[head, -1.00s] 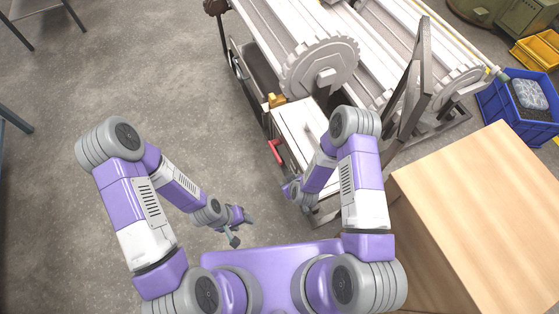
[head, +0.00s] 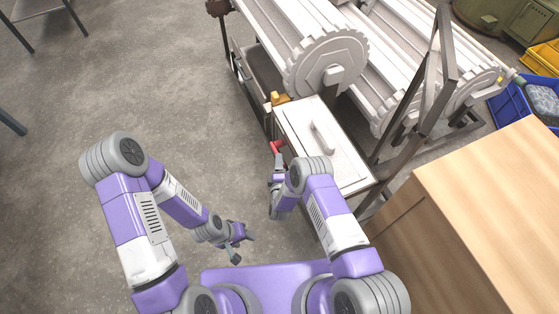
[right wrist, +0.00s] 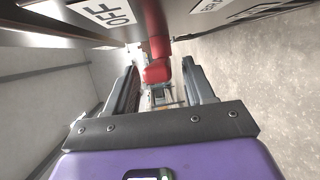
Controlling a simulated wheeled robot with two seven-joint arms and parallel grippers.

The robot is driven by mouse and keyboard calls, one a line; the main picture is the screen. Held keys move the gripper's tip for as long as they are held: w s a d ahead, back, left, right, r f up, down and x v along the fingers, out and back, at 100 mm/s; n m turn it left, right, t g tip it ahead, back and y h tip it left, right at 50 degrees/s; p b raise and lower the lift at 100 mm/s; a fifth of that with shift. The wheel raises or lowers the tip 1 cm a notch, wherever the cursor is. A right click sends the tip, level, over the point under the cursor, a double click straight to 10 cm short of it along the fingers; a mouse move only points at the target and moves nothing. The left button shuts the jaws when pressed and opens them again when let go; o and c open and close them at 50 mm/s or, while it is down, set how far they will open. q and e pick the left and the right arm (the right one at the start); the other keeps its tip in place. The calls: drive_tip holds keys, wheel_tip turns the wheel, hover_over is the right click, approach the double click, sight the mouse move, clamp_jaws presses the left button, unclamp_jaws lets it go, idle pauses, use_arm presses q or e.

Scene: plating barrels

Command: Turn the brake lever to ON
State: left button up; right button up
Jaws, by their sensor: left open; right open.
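The red brake lever (head: 277,147) sticks out from the side of the white-topped box on the machine. In the right wrist view the red lever (right wrist: 157,72) sits ahead, between the lines of my right gripper's fingers. My right gripper (head: 277,166) is open at the lever; whether a finger touches it, I cannot tell. An OFF label (right wrist: 110,12) is on the panel left of the lever. A second label (right wrist: 210,5) right of it is cut off and unreadable. My left gripper (head: 244,247) is open and empty over the floor, away from the machine.
The white-topped box (head: 320,150) with a handle stands right of the lever. Toothed barrels (head: 328,65) and a grey frame (head: 425,80) rise behind. A wooden box (head: 490,210) is at the right.

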drive_tip(key=shift+w+d+f+b, duration=0.15)
drive_tip(key=shift+w+b, duration=0.25)
drive_tip(key=shift+w, duration=1.1)
clamp_jaws()
